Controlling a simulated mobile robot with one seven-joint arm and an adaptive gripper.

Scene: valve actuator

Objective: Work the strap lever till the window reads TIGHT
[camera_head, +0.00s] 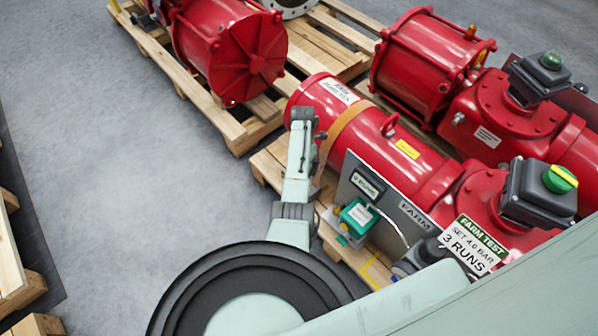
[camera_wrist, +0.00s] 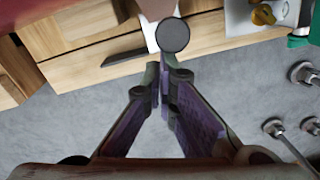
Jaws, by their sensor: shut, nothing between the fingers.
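An orange-brown strap (camera_head: 343,128) goes round the red cylinder on the near pallet. In the wrist view, a round dark knob (camera_wrist: 173,35) stands just beyond my fingertips, with a pale strip beside it; it appears to be the lever's end, but I cannot be sure. My gripper (camera_wrist: 160,85) is shut and empty, its tips close below the knob; I cannot tell whether they touch it. In the head view my arm hides the lever area and the fingers. A black-framed window (camera_head: 367,185) is on the grey panel; its wording is too small to read.
The red actuator (camera_head: 410,155) lies on a wooden pallet (camera_head: 268,165). A green box (camera_head: 357,216) with fittings sits by the panel. A FARM TEST sign (camera_head: 470,245) stands at the right. Other red actuators stand behind. Grey floor (camera_head: 120,170) is open at left.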

